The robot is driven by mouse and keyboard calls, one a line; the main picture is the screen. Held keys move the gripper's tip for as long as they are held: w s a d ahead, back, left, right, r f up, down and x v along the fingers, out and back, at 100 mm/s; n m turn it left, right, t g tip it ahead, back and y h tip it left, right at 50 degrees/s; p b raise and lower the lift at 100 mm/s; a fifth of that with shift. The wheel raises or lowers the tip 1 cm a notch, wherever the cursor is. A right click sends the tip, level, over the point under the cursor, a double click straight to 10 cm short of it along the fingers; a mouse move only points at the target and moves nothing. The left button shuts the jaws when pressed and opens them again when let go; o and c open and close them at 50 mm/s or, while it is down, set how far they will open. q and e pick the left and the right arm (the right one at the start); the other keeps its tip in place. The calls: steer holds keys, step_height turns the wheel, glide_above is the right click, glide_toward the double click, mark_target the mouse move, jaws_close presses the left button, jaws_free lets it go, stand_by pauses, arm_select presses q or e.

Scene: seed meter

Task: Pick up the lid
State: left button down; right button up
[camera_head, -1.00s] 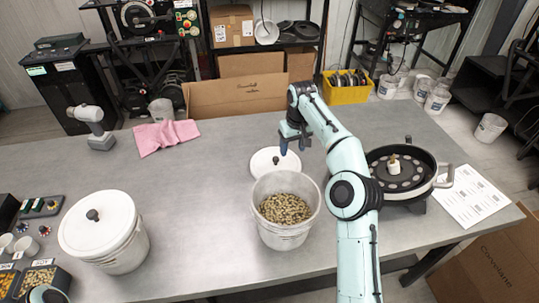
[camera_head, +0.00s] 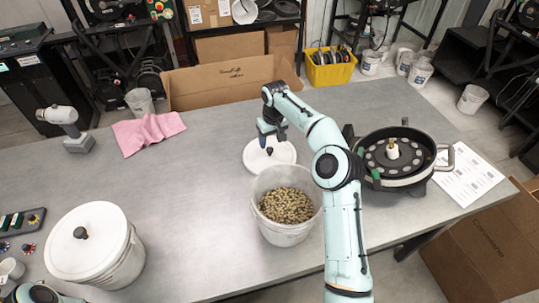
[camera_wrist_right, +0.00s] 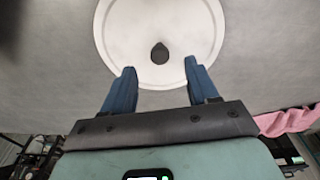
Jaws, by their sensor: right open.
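A round white lid (camera_head: 283,155) with a small dark knob lies flat on the grey table, just behind an open white bucket (camera_head: 284,236) of seeds. My right gripper (camera_head: 270,137) is above the lid's left part, open and empty. In the right wrist view the lid (camera_wrist_right: 120,40) lies beyond the two blue fingers of my right gripper (camera_wrist_right: 159,85), with its dark knob (camera_wrist_right: 159,54) centred between them but farther off. A second white bucket at the left wears its own knobbed lid (camera_head: 88,240). Part of my left arm shows at the lower left edge; its gripper jaws cannot be made out.
A black round seed meter (camera_head: 398,158) stands at the right beside a printed sheet (camera_head: 470,178). The table (camera_head: 190,200) between the two buckets is clear.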

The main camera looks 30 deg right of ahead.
mark_target(270, 149)
steer(key=f, duration=0.2)
steer(key=w+f, duration=0.1)
steer(key=f, duration=0.2)
jaws_close()
steer(key=shift+r, duration=0.1)
